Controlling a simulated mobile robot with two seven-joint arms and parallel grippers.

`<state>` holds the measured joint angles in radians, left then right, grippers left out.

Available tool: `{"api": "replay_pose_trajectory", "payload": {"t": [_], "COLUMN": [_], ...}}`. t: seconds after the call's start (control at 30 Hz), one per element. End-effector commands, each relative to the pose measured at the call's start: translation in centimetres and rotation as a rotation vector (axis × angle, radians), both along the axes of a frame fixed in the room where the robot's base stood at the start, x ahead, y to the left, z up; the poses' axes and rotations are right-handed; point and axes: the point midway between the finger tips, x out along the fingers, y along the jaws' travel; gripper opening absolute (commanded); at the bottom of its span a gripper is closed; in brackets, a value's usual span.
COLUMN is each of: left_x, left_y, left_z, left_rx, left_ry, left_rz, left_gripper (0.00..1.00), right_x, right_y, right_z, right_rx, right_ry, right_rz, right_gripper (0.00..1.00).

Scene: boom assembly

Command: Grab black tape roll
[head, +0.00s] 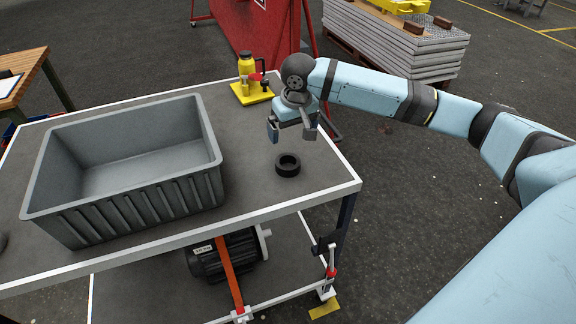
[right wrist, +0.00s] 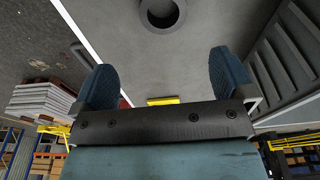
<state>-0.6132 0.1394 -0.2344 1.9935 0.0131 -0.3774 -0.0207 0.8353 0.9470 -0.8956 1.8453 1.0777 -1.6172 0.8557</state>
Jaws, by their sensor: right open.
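The black tape roll (head: 288,165) lies flat on the grey table top (head: 262,201), to the right of the grey bin. It also shows in the right wrist view (right wrist: 162,12), cut by the top edge. My right gripper (head: 292,134) is open and empty, above the table and a little behind the roll in the head view. In the right wrist view its two blue fingers (right wrist: 165,75) stand well apart, with the roll beyond them and not between them. My left gripper is not in view.
A large empty grey bin (head: 131,208) takes up the table's left part. A yellow bottle on a yellow stand (head: 252,91) stands at the table's back edge. A motor (head: 226,258) sits on the lower shelf. The table around the roll is clear.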

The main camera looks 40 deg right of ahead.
Motion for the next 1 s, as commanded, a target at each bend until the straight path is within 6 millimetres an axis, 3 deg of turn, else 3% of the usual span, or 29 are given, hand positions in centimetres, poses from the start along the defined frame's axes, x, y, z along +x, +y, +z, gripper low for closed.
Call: {"api": "replay_pose_trajectory", "payload": {"t": [0.3,0.57,0.8,1.0], "left_x": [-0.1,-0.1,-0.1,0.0], "left_y": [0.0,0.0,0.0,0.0], "left_z": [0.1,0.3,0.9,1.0], "left_rx": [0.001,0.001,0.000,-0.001], "left_ry": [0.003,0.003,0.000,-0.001], "left_rz": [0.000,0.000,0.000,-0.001], "left_gripper": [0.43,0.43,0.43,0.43], "right_x": [0.8,1.1,1.4,1.5], "right_y": [0.0,0.1,0.4,0.3], "right_z": [-6.0,-8.0,-11.5,-12.5], "right_rx": [0.000,-0.002,0.000,-0.001], "right_ry": [0.002,0.000,0.001,-0.001], "right_rz": [0.003,0.004,0.004,0.005], "right_gripper": [1.00,1.00,1.00,1.00]}}
